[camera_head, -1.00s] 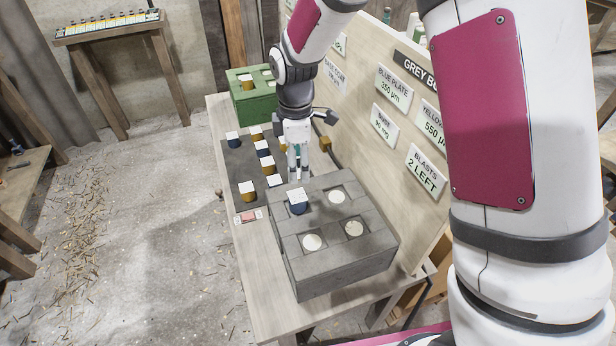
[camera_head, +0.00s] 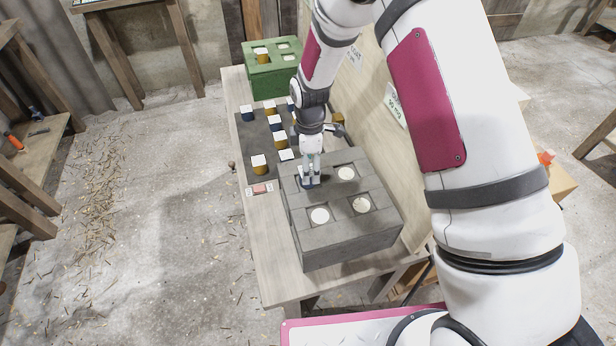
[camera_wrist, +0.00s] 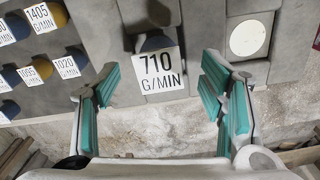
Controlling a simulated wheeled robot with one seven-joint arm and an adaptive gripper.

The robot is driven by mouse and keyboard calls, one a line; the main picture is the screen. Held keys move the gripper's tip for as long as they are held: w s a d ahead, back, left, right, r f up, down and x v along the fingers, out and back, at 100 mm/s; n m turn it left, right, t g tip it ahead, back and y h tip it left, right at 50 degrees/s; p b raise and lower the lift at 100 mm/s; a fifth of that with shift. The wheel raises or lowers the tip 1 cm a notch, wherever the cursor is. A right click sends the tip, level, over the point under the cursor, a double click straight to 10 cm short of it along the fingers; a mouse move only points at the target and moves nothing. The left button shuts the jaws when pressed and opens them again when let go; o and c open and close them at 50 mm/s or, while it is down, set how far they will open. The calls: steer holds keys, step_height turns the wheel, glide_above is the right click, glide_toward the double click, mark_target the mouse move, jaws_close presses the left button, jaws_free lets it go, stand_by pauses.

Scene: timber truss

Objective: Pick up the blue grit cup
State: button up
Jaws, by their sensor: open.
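A blue grit cup (camera_wrist: 157,43) with a white "710 G/MIN" label sits at a socket of the grey box (camera_wrist: 200,22) in the wrist view. My gripper (camera_wrist: 160,76) is open, its teal-padded fingers on either side of the label, not closed on the cup. In the head view my gripper (camera_head: 309,182) is down at the grey box's (camera_head: 350,248) far-left socket and largely hides that cup. More blue cups with white labels, such as the 1020 cup (camera_wrist: 77,55), stand on the dark mat at the left of the wrist view.
The dark mat (camera_head: 250,138) holds several blue and yellow cups behind the grey box. A green box (camera_head: 270,82) stands at the table's far end. A sign board (camera_head: 378,120) rises along the right side. The grey box's other three sockets show pale round discs.

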steer(key=shift+f+p, duration=0.35)
steer(key=shift+f, duration=1.55)
steer(key=c, duration=1.4)
